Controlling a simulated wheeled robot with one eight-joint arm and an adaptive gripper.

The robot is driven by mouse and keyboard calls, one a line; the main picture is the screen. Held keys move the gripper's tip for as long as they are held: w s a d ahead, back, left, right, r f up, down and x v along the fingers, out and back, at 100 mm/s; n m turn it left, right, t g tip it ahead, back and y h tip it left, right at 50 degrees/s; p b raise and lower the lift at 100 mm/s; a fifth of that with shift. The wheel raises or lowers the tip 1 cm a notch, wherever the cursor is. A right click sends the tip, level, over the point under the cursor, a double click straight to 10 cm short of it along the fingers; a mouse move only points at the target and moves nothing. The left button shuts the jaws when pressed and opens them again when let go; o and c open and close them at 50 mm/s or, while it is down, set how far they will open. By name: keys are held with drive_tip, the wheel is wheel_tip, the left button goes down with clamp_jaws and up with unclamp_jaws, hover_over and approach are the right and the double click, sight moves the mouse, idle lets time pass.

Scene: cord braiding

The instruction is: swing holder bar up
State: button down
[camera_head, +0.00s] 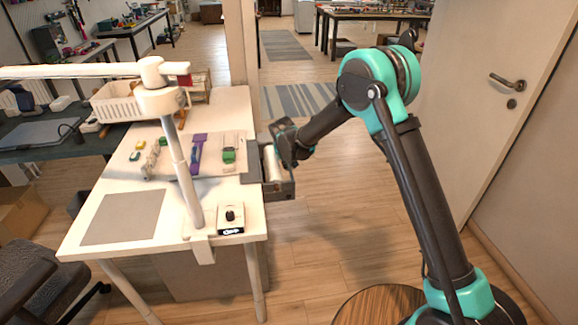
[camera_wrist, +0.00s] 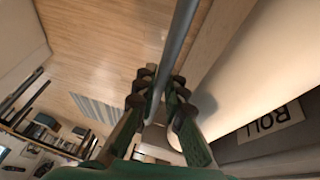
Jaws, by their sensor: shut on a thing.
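The holder bar (camera_wrist: 181,30) is a thin grey rod that runs from the top edge of the wrist view down between my fingers. My gripper (camera_wrist: 156,90) is shut on this bar. A thick pale roll (camera_wrist: 262,62) lies just to the right of the bar. In the head view the roll (camera_head: 271,163) sits in a dark holder (camera_head: 281,191) at the right edge of the white table. My gripper is above and beside it there, and its fingers and the bar are too small or hidden to make out.
A label reading ROLL (camera_wrist: 270,122) is on a dark surface beside the roll. The white table (camera_head: 238,112) carries a purple piece (camera_head: 197,150), a green piece (camera_head: 228,157), a grey mat (camera_head: 124,218) and a small switch box (camera_head: 231,216). A lamp post (camera_head: 180,170) stands at its front. Floor right of the table is free.

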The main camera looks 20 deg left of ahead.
drive_tip(key=c, duration=1.6)
unclamp_jaws()
drive_tip(key=v, duration=1.2)
